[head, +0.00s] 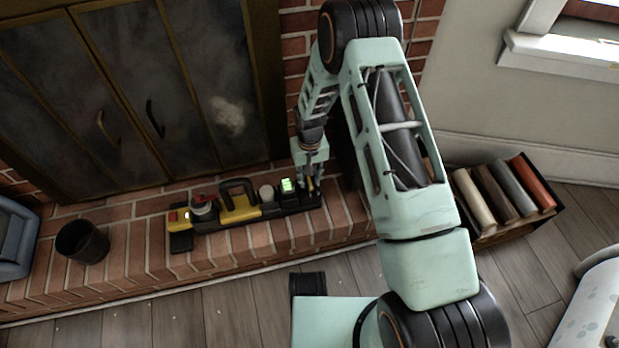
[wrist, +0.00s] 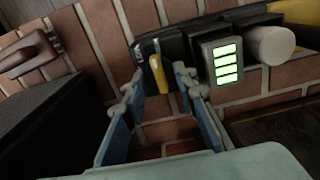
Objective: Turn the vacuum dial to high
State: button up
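The brick hearth (head: 140,258) runs under the vacuum, with dark fireplace doors (head: 130,90) behind. A dark cup-like bin (head: 83,242) stands left of the vacuum. A box of rolled or log-like pieces (head: 548,222) stands on the floor at right. Wooden floor lies in front.

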aim_at(310, 181)
jog(key=shift+r, duration=0.1)
notch_tip(310, 181, up, 12)
dwell(0.6)
dwell(0.4)
